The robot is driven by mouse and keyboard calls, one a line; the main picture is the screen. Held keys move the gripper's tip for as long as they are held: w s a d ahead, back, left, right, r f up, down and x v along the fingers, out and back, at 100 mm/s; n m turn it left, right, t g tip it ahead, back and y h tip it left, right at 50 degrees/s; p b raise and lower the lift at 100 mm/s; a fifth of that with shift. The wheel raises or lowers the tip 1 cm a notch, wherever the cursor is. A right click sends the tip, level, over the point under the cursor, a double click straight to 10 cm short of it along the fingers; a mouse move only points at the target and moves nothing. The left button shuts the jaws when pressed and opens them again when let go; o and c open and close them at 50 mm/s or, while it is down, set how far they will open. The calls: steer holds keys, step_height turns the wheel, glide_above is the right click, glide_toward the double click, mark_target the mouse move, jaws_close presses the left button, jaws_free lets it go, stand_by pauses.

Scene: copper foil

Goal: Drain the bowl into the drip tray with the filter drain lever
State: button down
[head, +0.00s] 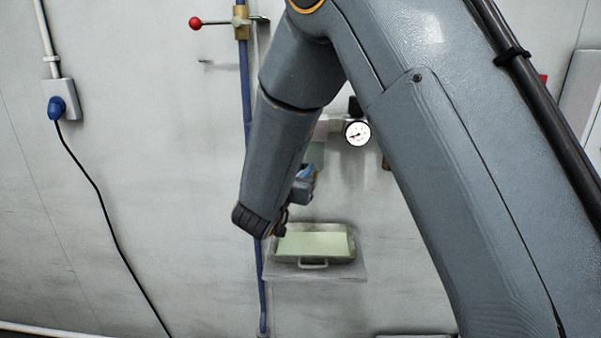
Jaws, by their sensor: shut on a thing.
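The drip tray (313,265) is a shallow grey-green tray with a front handle, on a small wall shelf below the filter. The filter bowl (316,155) shows only as a pale greenish strip beside my arm, under the pipe fitting. My gripper (303,184) is mostly hidden behind my wrist. A blue-grey part of it shows just below the bowl and above the tray. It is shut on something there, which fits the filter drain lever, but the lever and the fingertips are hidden. I cannot tell the liquid level in the bowl.
A round pressure gauge (357,133) sits right of the filter. A red-knobbed lever (196,23) on a brass valve is at the top of the blue pipe (262,290). A socket with a blue plug (57,108) and black cable is at left.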

steer(key=shift+d+r+m+g+y, duration=0.2)
steer(key=shift+d+m, duration=0.15)
steer(key=shift+m, duration=0.25)
steer(key=shift+d+r+m+g+y, duration=0.1)
steer(key=shift+d+r+m+g, duration=0.15)
steer(key=shift+m, duration=0.35)
steer(key=shift+f, duration=0.1)
steer(key=c, duration=1.6)
jaws_free()
steer(key=b+v, duration=0.2)
steer(key=v, duration=0.6)
steer(key=shift+w, duration=0.1)
